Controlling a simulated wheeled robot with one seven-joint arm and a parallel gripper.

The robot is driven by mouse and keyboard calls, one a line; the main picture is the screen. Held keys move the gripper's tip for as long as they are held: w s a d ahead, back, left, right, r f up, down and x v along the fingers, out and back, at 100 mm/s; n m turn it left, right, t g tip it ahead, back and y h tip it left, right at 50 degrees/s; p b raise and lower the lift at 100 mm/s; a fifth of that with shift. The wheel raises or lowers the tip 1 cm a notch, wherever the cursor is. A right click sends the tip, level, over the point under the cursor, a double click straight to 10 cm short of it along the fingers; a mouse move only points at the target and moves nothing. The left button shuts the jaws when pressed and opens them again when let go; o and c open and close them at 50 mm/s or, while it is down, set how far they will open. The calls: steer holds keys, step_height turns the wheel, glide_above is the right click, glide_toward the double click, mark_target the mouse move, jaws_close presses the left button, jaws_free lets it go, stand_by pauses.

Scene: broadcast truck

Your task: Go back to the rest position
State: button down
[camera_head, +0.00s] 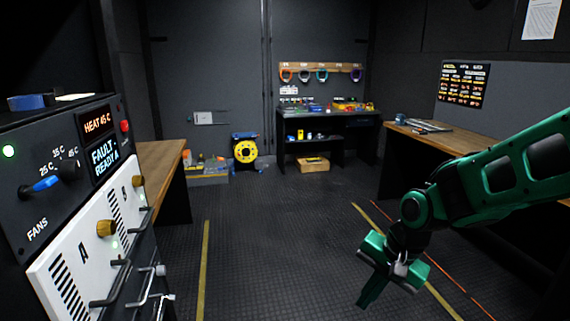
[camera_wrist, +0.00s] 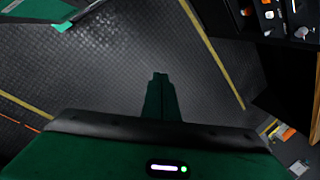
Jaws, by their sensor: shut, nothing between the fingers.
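My green arm reaches in from the right edge in the head view. My gripper (camera_head: 367,296) hangs down over the dark floor, right of centre, apart from every bench and panel. Its fingers are together and nothing is between them. In the wrist view my gripper (camera_wrist: 159,78) shows as two green fingers side by side, with bare floor (camera_wrist: 110,75) beyond them.
A rack with a white panel (camera_head: 70,262), handles, a blue knob and a "FAULT READY A" display stands close at left. A wooden bench (camera_head: 160,160) is behind it. Another bench (camera_head: 440,140) is at right. A back desk (camera_head: 345,125) holds small items. The middle floor is clear.

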steer(key=s+d+r+h, duration=0.1)
steer(key=s+d+r, duration=0.2)
steer(key=s+d, duration=0.6)
steer(key=s+d+r+n+g+h, duration=0.1)
steer(key=s+d+r, duration=0.2)
steer(key=s+d, duration=0.7)
steer(key=d, duration=0.4)
steer(key=shift+g+h, duration=0.3)
steer(key=shift+h, duration=0.1)
